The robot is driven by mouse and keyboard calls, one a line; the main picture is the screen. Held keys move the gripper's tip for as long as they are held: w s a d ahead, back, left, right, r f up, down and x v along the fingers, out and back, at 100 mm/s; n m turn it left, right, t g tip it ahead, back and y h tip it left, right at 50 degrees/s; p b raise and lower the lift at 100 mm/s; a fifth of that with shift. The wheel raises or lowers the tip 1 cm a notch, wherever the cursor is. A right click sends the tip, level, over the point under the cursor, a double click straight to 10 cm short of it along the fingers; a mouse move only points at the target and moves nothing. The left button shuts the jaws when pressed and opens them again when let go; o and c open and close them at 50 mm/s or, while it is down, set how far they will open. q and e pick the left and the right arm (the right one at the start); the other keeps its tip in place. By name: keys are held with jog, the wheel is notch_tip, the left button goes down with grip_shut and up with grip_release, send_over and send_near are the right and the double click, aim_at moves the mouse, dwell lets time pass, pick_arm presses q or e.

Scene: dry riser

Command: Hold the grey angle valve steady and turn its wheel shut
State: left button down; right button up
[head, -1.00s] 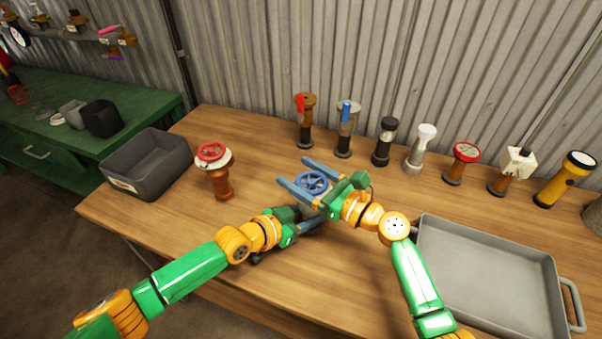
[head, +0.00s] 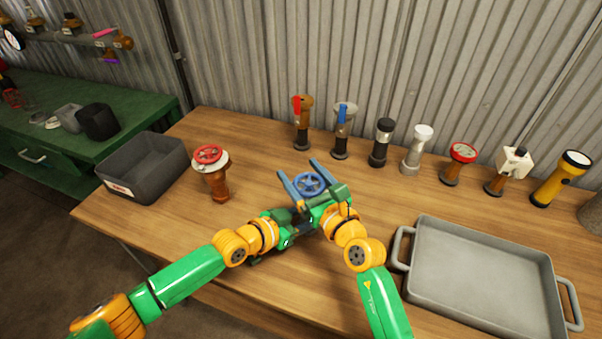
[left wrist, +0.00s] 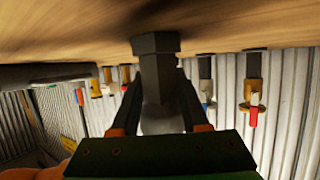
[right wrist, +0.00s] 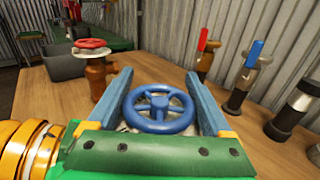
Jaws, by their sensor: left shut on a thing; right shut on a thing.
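The grey angle valve has a blue wheel (head: 310,183) on top, seen near the table's middle in the head view. My right gripper (head: 301,168) is shut on the wheel; in the right wrist view its blue fingers lie along both sides of the wheel (right wrist: 158,126). My left gripper (left wrist: 158,92) is shut on the valve's grey body (left wrist: 158,72) in the left wrist view, which shows the scene upside down. The valve stands upright on the table. In the head view my grippers hide most of its body and the left fingertips.
A red-wheeled valve (head: 212,172) stands left, beside a dark grey bin (head: 135,192). Several valves and torches, among them a yellow torch (head: 560,180), line the back. A grey tray (head: 403,262) lies at the right. Bare wood (head: 250,165) lies between the red-wheeled valve and the back row.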

aim_at(317, 194)
jog(key=o, duration=1.1)
jog(key=shift+o, duration=0.2)
jog(key=v, duration=1.2)
